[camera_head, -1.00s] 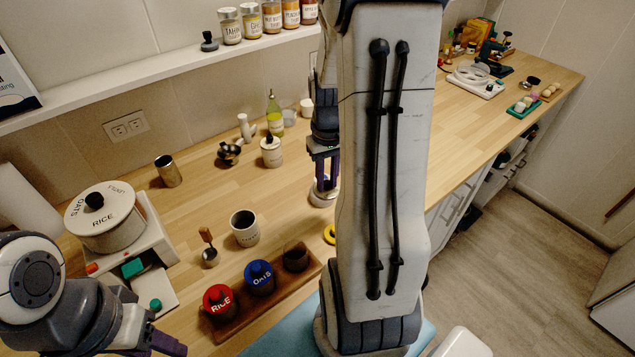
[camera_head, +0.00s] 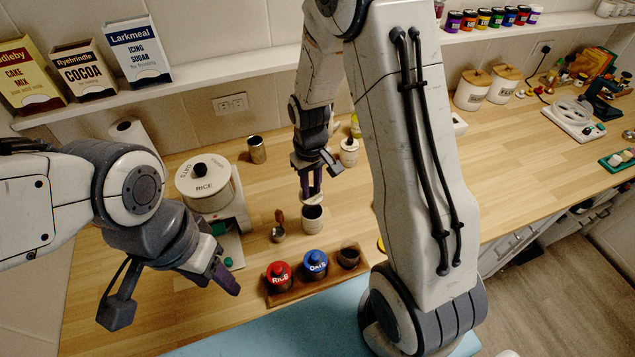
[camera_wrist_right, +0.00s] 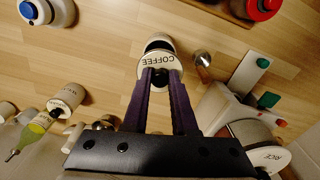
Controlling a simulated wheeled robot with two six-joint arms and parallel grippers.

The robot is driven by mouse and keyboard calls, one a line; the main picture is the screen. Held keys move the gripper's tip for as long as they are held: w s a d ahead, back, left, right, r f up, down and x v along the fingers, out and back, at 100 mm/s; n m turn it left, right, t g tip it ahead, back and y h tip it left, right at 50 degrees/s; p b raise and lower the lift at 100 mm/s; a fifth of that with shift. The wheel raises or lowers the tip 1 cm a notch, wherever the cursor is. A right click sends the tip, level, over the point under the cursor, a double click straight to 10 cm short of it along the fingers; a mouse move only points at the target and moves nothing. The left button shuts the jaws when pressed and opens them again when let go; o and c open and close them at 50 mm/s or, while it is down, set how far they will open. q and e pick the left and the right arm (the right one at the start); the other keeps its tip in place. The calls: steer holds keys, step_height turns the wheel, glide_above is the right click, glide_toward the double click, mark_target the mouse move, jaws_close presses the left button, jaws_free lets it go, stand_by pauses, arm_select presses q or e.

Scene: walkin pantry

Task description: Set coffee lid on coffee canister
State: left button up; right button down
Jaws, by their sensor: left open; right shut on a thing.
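My right gripper (camera_head: 311,192) is shut on the coffee lid (camera_head: 312,199), a pale disc with a dark knob. In the right wrist view the lid (camera_wrist_right: 153,63) reads COFFEE, and the right gripper's purple fingers (camera_wrist_right: 161,76) grip its knob. The coffee canister (camera_head: 313,222) is a pale open cup standing on the counter, below the lid. In the wrist view the canister's rim (camera_wrist_right: 158,37) shows past the lid, so the two look offset there; I cannot tell the gap in height. My left gripper (camera_head: 229,283) is open and empty at the lower left.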

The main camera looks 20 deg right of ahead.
mark_target(312, 200)
step_height(312, 200, down, 4)
steer(key=b, duration=0.2)
steer(key=shift+r+b, duration=0.15)
steer(key=shift+b, duration=0.25)
steer(key=shift+f+b, duration=0.55)
steer(key=shift+f, duration=0.3)
stand_by(0.7)
steer(key=shift+f, duration=0.5)
stand_by(0.5)
steer(key=shift+c, duration=0.8)
jaws_free()
